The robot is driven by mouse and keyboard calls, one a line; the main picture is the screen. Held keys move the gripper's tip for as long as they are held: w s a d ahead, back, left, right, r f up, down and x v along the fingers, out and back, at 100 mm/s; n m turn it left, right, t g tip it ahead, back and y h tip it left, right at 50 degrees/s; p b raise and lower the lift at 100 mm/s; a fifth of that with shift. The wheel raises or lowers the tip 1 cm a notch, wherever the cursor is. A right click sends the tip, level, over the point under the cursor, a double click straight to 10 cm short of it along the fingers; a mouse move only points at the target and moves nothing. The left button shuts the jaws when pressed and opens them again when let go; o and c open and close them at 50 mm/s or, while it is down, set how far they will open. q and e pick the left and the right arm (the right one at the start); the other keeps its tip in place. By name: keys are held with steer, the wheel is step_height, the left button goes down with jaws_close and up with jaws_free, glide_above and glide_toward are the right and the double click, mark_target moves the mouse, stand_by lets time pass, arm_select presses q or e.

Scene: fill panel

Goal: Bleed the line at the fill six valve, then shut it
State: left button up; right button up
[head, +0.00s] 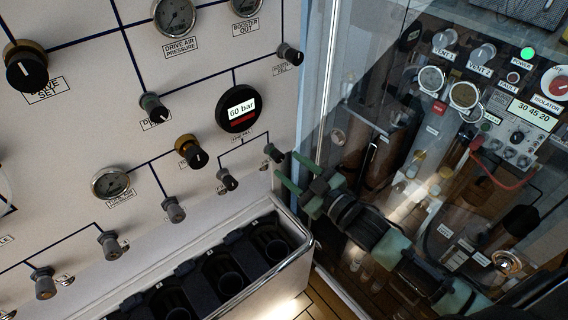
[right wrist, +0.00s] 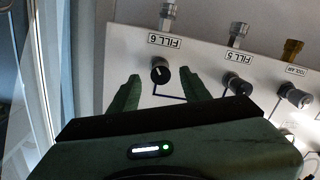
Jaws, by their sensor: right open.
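The fill six valve (right wrist: 160,73) is a small black knob with a white mark, next to a FILL 6 label that reads upside down in the right wrist view. The knob also shows at the right edge of the panel in the head view (head: 273,153). My right gripper (head: 292,173) is open just in front of it. In the right wrist view, its green fingers (right wrist: 157,92) stand on either side of the knob, apart from it. A metal fitting (right wrist: 168,17) shows beyond the label. My left gripper is not in view.
A round display (head: 239,108) reads 60 bar. The fill five knob (right wrist: 237,85) is beside fill six. A rack with dark round wells (head: 225,270) stands below the panel. A glass partition (head: 345,75) and a second instrument panel (head: 490,85) are on the right.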

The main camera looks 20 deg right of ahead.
steer(key=shift+b+v, duration=0.4)
steer(key=shift+v, duration=1.7)
stand_by(5.9)
